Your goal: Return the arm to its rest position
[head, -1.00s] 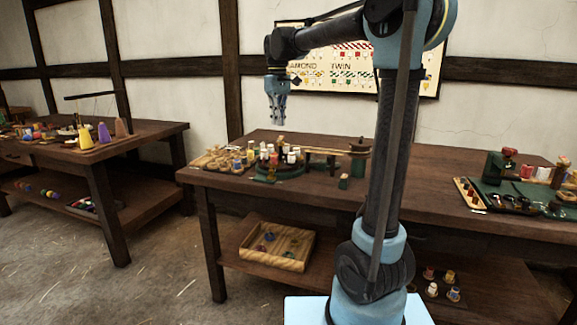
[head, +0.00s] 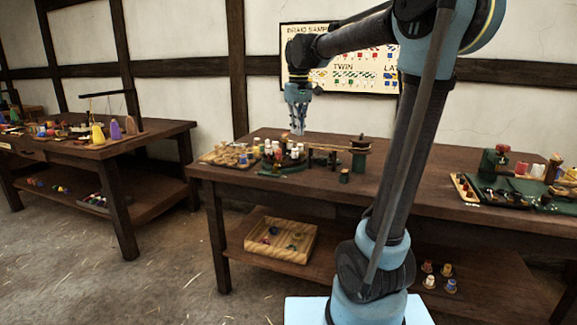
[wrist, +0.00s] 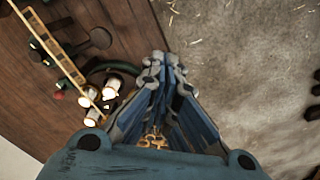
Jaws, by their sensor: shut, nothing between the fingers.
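A round green stand with white-topped bobbins (head: 294,152) sits at the table's left part. A green-and-dark spool post (head: 360,155) stands right of it. A wooden tray (head: 280,240) lies on the lower shelf. A second table (head: 90,150) is at left. The air around my arm is free.

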